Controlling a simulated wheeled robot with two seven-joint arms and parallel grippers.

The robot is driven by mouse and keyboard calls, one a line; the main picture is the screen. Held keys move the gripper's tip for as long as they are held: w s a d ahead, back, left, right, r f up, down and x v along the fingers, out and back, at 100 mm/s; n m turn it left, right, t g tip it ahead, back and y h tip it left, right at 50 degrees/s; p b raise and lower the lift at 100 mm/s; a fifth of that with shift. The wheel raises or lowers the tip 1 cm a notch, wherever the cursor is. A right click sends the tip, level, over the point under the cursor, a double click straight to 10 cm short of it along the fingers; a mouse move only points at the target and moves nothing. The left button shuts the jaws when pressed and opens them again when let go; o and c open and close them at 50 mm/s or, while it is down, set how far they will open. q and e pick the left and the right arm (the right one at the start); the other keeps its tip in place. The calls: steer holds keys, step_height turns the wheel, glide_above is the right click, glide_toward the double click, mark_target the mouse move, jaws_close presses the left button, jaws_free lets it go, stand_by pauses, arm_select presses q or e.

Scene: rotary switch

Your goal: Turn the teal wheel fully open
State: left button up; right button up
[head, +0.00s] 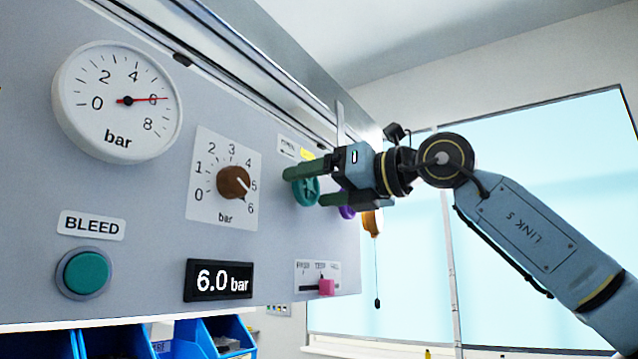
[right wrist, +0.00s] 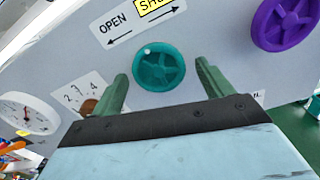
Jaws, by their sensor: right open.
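The teal wheel (head: 306,191) is mounted on the grey panel, partly hidden behind my right gripper in the head view. In the right wrist view the teal wheel (right wrist: 160,69) shows whole, with spokes and a pale dot at its upper left rim. An OPEN label with a left arrow (right wrist: 113,27) sits above it, beside a yellow label with a right arrow (right wrist: 152,6). My right gripper (head: 306,184) is open, its green fingers on either side of the wheel. In the wrist view the fingers (right wrist: 162,82) appear apart from the rim; contact cannot be told. My left gripper is not in view.
A purple wheel (right wrist: 287,23) is close to the right of the teal one. A brown knob (head: 233,182), a gauge (head: 117,102) reading about 6, a 6.0 bar display (head: 218,281), a green BLEED button (head: 86,272) and a pink slider (head: 326,287) are on the panel. Blue bins (head: 229,335) stand below.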

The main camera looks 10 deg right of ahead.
steer(key=c, duration=1)
